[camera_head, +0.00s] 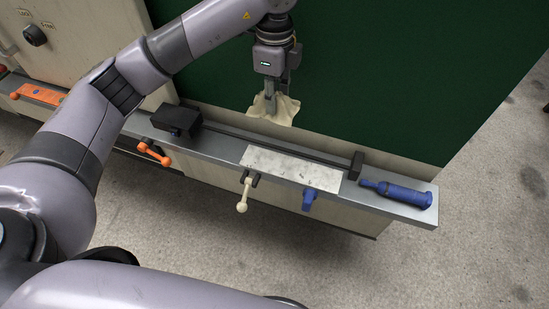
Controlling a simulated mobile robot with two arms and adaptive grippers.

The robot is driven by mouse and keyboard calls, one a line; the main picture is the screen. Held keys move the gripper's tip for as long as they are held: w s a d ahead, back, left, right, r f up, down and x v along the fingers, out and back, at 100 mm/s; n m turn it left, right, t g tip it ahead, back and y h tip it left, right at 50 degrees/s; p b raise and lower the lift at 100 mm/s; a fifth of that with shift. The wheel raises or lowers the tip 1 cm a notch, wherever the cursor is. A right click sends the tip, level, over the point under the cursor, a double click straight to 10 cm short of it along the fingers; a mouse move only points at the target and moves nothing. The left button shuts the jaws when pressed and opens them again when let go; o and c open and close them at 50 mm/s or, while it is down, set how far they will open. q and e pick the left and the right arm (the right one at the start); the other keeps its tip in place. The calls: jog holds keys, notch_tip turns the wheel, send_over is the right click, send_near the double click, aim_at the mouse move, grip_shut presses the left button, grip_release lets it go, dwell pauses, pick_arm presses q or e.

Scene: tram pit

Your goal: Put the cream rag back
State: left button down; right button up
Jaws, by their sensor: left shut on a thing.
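The cream rag (274,110) hangs bunched in my left gripper (270,99), which is shut on it. The gripper points down and holds the rag above the back part of the grey ledge (224,140), in front of the green panel. A pale, marbled rectangular patch (292,168) lies on the ledge, below and to the right of the rag. My right gripper is not in view; only an arm link of mine shows along the bottom.
A black bar (275,147) with a block at each end runs along the ledge behind the pale patch. A blue cylindrical tool (397,192) lies at the right end. Orange (154,153), cream (244,193) and blue (309,200) handles stick out at the front edge. An orange strip (38,93) lies far left.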

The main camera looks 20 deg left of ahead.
pick_arm(q)
jog(key=p, duration=0.4)
send_over(274, 160)
notch_tip(274, 160, down, 16)
notch_tip(274, 160, down, 4)
jog(key=shift+r+p, duration=0.25)
jog(key=shift+p, duration=0.15)
jog(key=shift+f, duration=0.1)
jog(key=shift+f+b, duration=0.3)
jog(key=c, duration=1.3)
grip_release()
jog(key=shift+r, duration=0.1)
